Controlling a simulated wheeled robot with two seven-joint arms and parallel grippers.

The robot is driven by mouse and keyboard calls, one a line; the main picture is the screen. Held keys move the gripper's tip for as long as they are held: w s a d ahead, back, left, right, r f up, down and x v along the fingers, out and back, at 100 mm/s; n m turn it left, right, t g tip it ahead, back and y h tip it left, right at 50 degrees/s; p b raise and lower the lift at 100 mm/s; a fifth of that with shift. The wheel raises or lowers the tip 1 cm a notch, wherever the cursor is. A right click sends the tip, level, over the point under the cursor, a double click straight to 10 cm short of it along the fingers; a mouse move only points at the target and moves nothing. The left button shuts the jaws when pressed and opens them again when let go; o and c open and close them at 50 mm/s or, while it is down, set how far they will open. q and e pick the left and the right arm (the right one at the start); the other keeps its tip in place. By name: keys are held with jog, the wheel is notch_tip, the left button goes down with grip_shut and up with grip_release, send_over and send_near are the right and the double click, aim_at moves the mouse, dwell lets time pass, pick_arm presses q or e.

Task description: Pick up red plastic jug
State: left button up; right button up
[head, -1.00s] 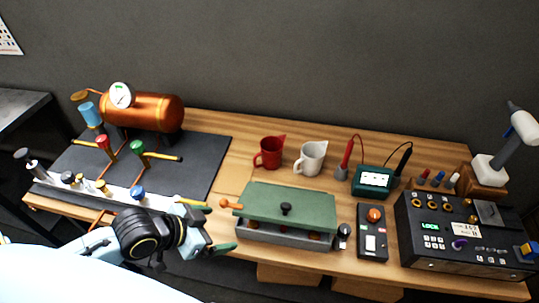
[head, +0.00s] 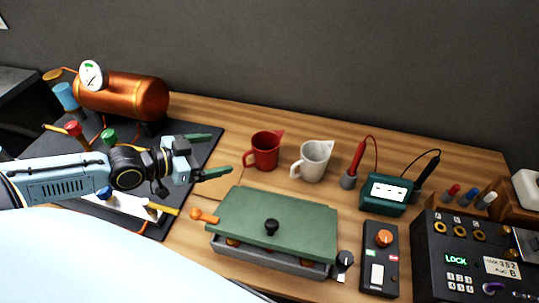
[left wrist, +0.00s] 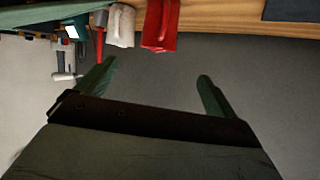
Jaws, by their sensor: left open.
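The red plastic jug (head: 265,152) stands upright on the wooden bench behind the green-lidded box, its handle to the left. It also shows at the top of the left wrist view (left wrist: 161,24). My left gripper (head: 222,154) is open and empty, to the left of the jug and apart from it. Its two green fingers point right towards the jug. In the left wrist view the gap between the fingers (left wrist: 154,76) holds nothing. My right gripper is not seen.
A white jug (head: 313,162) stands just right of the red one. The green-lidded box (head: 275,222) with an orange-knobbed handle is in front. A teal meter (head: 389,192) with probes is at right. A copper tank (head: 125,95) stands on the dark mat at left.

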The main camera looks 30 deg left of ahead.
aim_at(254, 151)
pick_arm(q)
jog(key=b+x, duration=0.1)
jog(key=x, duration=0.4)
jog(key=f+b+x, duration=0.1)
jog(key=x, duration=0.2)
jog(key=shift+w+a+f+b, duration=0.2)
jog(key=shift+a+b, duration=0.1)
jog(key=shift+b, duration=0.05)
jog(key=shift+s+d+x, duration=0.1)
jog(key=shift+d+x, duration=0.05)
jog(key=shift+x, duration=0.95)
jog(key=shift+s+d+x, duration=0.1)
jog(key=shift+x, duration=1)
jog(key=shift+s+d+x, duration=0.1)
jog(key=shift+d+x, duration=0.05)
jog(key=shift+x, duration=0.9)
jog(key=shift+w+f, duration=0.1)
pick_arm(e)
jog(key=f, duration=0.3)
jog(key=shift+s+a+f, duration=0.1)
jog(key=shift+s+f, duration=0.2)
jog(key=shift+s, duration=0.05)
pick_arm(q)
jog(key=shift+c, duration=0.3)
